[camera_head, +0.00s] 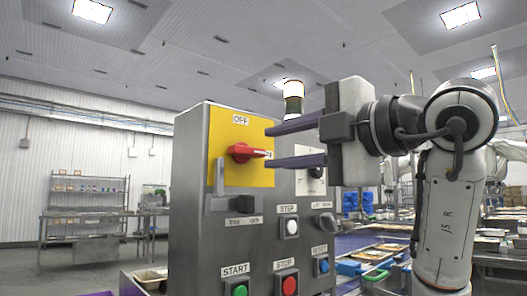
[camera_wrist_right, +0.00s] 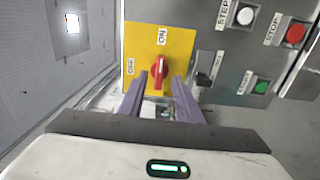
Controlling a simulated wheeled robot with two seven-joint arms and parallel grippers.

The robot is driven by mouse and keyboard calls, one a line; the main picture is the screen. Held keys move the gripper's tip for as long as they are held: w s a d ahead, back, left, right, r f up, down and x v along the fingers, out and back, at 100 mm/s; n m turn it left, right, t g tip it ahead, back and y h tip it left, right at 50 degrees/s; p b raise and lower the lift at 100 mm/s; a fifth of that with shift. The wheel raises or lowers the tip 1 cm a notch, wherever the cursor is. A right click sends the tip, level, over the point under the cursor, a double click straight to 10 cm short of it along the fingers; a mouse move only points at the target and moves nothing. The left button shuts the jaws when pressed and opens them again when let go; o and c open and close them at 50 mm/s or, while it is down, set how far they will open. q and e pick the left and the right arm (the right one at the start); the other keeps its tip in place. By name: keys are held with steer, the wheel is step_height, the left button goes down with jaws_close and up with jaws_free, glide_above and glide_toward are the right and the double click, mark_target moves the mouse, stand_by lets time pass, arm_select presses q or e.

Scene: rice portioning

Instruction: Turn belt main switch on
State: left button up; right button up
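The belt main switch is a red rotary handle (camera_head: 246,152) on a yellow plate (camera_head: 227,172) on the grey control box (camera_head: 190,235). The handle lies level, its tip to the right by a label it partly covers; the OFF label is above. In the right wrist view the red handle (camera_wrist_right: 160,77) points up toward the ON label. My right gripper (camera_head: 268,147) is open, one finger above and one below the handle's tip. In the right wrist view its fingers (camera_wrist_right: 160,82) flank the handle; contact cannot be told. My left gripper cannot be made out.
Below the switch are a green START button (camera_head: 240,290), a red STOP button (camera_head: 289,285), a white STEP button (camera_head: 291,226) and a blue button (camera_head: 323,265). A grey latch (camera_head: 219,180) stands at the plate's left edge. A signal lamp (camera_head: 293,98) rises behind the box.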

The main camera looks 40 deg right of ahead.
steer(key=shift+s+d, duration=0.2)
steer(key=shift+s, duration=2.15)
